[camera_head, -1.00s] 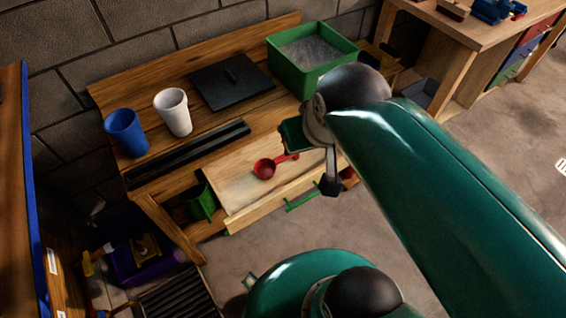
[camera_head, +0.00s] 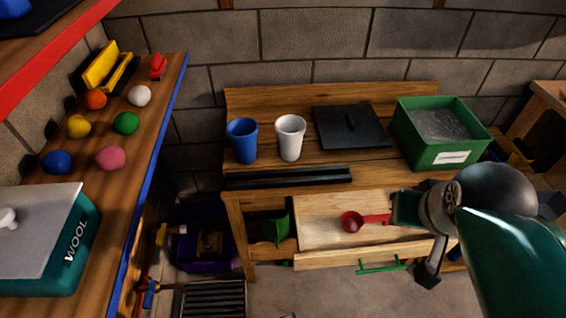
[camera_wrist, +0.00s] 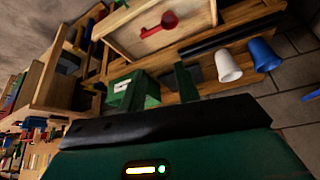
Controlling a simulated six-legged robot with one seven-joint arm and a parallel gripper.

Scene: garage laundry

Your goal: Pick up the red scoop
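The red scoop (camera_head: 351,222) lies in the open wooden drawer (camera_head: 340,258) under the workbench, its bowl to the left and its handle to the right. The handle's end is close to or behind my arm's end in the head view. The scoop also shows near the top of the wrist view (camera_wrist: 168,20), inside the drawer. My gripper (camera_head: 405,208) appears at the right end of the drawer in the head view, apart from the scoop's bowl. In the wrist view a dark green finger shows in the middle; the finger gap is unclear. I see nothing held.
On the workbench stand a blue cup (camera_head: 243,140), a white cup (camera_head: 290,137), a black flat lid (camera_head: 351,128) and a green bin (camera_head: 440,150). A black rail (camera_head: 288,177) lies along the front edge. A left shelf holds balls and a teal WOOL box (camera_head: 50,250).

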